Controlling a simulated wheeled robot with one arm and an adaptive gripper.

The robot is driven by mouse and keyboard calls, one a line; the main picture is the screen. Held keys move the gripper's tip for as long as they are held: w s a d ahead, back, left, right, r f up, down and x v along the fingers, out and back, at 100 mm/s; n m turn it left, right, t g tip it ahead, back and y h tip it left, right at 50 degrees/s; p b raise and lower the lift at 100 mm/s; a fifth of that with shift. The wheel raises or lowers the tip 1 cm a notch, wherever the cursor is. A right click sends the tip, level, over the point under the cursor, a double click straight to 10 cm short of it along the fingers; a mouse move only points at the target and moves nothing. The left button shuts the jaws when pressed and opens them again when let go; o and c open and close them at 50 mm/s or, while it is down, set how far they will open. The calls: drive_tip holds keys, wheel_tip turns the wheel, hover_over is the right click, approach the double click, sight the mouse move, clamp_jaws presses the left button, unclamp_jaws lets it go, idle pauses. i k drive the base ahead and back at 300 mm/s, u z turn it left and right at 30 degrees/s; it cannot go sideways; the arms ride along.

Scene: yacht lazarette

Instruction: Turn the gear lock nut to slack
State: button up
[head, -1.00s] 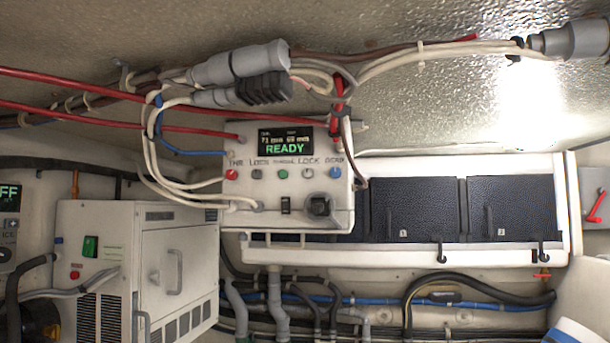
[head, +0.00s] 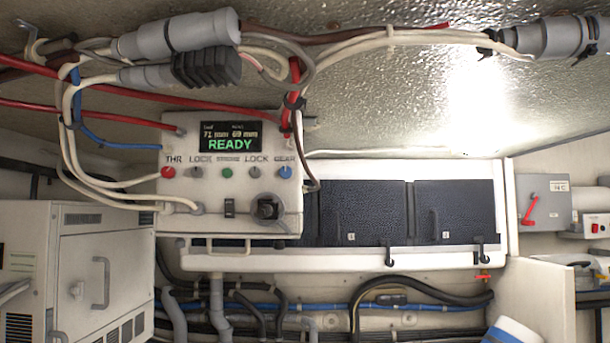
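The pale control box (head: 185,215) hangs left of centre under the ceiling. Its screen (head: 229,137) shows two mm readings and READY in green. Below the screen is a row: red THR knob (head: 168,172), small grey LOCK nut (head: 197,172), green middle button (head: 227,173), second grey LOCK nut (head: 255,172) beside GEAR, and blue GEAR knob (head: 285,172). The nuts are too small for me to tell how they are turned. My gripper is not in view.
Red cables (head: 95,108) and white cables (head: 68,150) loop around the box's left side. Grey connectors (head: 180,35) hang above it. A black switch (head: 229,207) and black knob (head: 267,208) sit low on its front. Dark panels (head: 454,212) stand behind, right.

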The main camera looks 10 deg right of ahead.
sight(254, 173)
drive_tip(key=z, duration=0.25)
drive_tip(key=i, duration=0.45)
drive_tip(key=u, duration=1.95)
